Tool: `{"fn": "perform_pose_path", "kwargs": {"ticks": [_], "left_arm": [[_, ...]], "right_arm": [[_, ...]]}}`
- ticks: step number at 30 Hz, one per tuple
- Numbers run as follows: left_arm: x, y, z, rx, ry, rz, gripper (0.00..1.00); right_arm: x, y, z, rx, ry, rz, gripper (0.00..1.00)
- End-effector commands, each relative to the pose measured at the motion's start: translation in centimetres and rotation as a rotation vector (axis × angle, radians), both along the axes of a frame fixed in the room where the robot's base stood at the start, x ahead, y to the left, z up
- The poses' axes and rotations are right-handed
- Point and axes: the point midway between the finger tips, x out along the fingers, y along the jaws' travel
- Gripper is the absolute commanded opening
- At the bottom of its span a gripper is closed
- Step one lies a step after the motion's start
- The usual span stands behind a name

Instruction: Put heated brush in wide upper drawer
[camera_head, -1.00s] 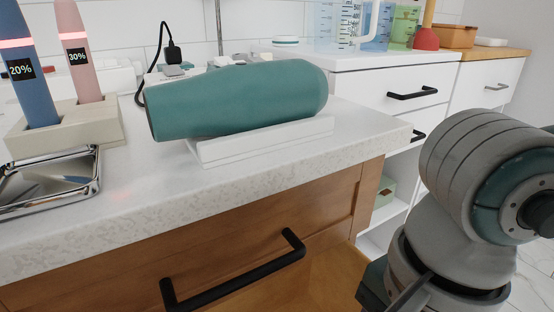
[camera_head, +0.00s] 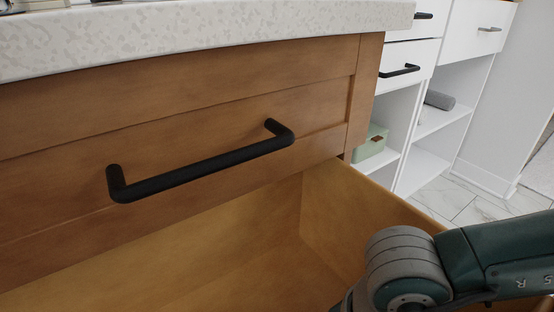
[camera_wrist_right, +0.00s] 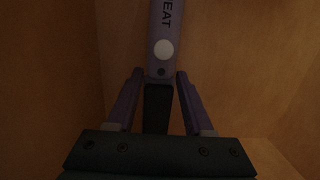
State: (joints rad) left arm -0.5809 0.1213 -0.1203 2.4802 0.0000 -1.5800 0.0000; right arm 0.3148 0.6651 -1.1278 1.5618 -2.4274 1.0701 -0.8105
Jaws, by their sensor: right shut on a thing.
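The heated brush (camera_wrist_right: 167,30) shows in the right wrist view as a purple-grey handle with a white round button and the letters "EAT". My right gripper (camera_wrist_right: 159,76) is shut on it, with one finger on each side. Wooden walls surround them, so they appear to be inside the open drawer. In the head view the open wooden drawer (camera_head: 240,262) lies below a closed wooden drawer front (camera_head: 60,165) with a black bar handle (camera_head: 205,166). The brush and right fingertips are hidden there. My left gripper is not in view.
The pale countertop edge (camera_head: 200,28) runs above the closed front. White cabinets with black handles (camera_head: 400,71) and open shelves stand at the right, holding a green box (camera_head: 371,143) and a grey roll (camera_head: 439,100). Tiled floor shows beyond.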

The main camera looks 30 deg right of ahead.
Motion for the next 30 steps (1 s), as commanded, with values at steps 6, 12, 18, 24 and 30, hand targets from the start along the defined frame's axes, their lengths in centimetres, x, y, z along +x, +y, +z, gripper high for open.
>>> {"fn": "perform_pose_path", "kwargs": {"ticks": [6, 12, 18, 24, 30], "left_arm": [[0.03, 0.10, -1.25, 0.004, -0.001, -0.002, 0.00], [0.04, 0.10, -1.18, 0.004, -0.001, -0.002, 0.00], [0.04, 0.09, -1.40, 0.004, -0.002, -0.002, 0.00], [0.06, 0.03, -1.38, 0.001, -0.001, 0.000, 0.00], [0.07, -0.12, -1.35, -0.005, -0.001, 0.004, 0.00]], "right_arm": [[0.01, 0.03, -2.03, 0.001, 0.000, 0.001, 0.00], [0.02, 0.02, -1.93, 0.001, -0.001, 0.001, 0.00], [0.01, 0.00, -2.19, 0.000, 0.000, 0.000, 0.61], [0.00, 0.00, -2.19, 0.000, 0.000, 0.000, 0.82], [0.00, 0.00, -2.17, 0.000, 0.000, 0.000, 0.82]]}}
